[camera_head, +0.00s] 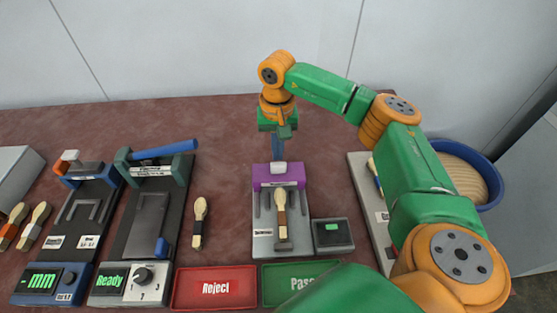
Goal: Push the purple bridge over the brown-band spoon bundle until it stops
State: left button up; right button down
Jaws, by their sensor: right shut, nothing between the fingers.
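The purple bridge (264,181) spans the far end of a grey fixture (262,245) in the middle of the table. The brown-band spoon bundle (281,201) lies lengthwise in that fixture, on the near side of the bridge. Its far end meets the bridge's near edge in the picture; I cannot tell whether any of it is underneath. My right gripper (278,154) is shut and empty, pointing down just behind the bridge, by a small pale block at its top. I cannot tell whether it touches. My left gripper is not in view.
A red Reject tray (215,288) and a green Pass tray (291,284) lie in front. A small dark display box (333,235) is right of the fixture. Another spoon bundle (199,222) lies left. Two press devices stand further left, a blue-rimmed basket (487,176) right.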

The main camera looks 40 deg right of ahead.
aim_at(279, 163)
jog(key=shift+s+a, duration=0.4)
jog(key=shift+s, duration=0.25)
jog(key=shift+s+a, duration=0.4)
jog(key=shift+s, duration=0.25)
jog(key=shift+w, duration=0.1)
dwell(0.3)
jog(key=shift+w+d, duration=0.25)
jog(key=shift+w, duration=0.15)
notch_tip(279, 163, up, 7)
jog(key=p, duration=0.5)
jog(key=shift+p, duration=0.4)
